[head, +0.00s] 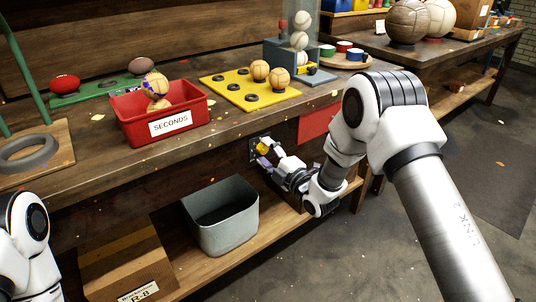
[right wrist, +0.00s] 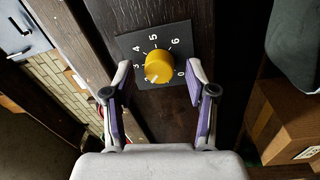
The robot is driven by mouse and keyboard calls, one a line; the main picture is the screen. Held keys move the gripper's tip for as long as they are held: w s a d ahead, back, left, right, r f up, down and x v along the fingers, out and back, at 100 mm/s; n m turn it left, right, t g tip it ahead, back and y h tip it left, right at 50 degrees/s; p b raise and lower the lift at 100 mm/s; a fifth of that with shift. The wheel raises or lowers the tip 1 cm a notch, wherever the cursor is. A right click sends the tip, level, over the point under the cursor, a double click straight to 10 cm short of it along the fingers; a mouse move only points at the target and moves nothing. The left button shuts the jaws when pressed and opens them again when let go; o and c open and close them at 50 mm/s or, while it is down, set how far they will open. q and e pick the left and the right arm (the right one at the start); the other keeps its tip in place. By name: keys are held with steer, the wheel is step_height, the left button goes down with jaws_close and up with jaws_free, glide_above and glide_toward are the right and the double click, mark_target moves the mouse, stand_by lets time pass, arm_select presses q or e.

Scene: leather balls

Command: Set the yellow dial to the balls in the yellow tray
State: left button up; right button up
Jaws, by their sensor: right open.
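The yellow dial (head: 262,146) sits on a dark plate on the front of the bench. In the right wrist view the dial (right wrist: 158,66) is ringed by white numerals; 0, 3, 4, 5 and 6 are readable. Its pointer setting is not clear. My right gripper (head: 268,155) is open in front of it. In the wrist view its purple-padded fingers (right wrist: 155,88) stand on both sides of the knob, apart from it. The yellow tray (head: 218,80) on the bench holds two tan balls, a left one (head: 259,70) and a right one (head: 279,77); several dark seats are empty.
A red SECONDS bin (head: 198,113) with balls stands left of the tray. A grey device (head: 290,58) with stacked balls in a clear tube stands behind it. A grey bin (head: 222,222) sits on the lower shelf. A red panel (head: 317,122) is right of the dial.

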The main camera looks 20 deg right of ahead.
steer(key=v, duration=1.2)
steer(key=s+a+f+m+g+h, duration=0.1)
steer(key=s+a+f+m+g, duration=0.2)
steer(key=s+f, duration=0.65)
steer(key=s+f+m+g+h, duration=0.2)
steer(key=s+f+g, duration=0.35)
steer(key=f, duration=0.85)
steer(key=s+d+f+m+g+h, duration=0.1)
steer(key=s+f+m+g, duration=0.15)
steer(key=s, duration=0.25)
steer(key=s+f+m+g+h, duration=0.1)
steer(key=s+f+m+g, duration=0.15)
steer(key=s+m, duration=0.2)
steer(key=s+d+f+m+g+h, duration=0.1)
steer(key=s+d+m+g, duration=0.25)
steer(key=s+m, duration=0.45)
step_height(320, 180, up, 20)
steer(key=s+p, duration=0.1)
steer(key=p, duration=1.9)
steer(key=shift+s+a+g, duration=0.3)
steer(key=shift+s+a, duration=0.05)
steer(key=shift+a, duration=0.05)
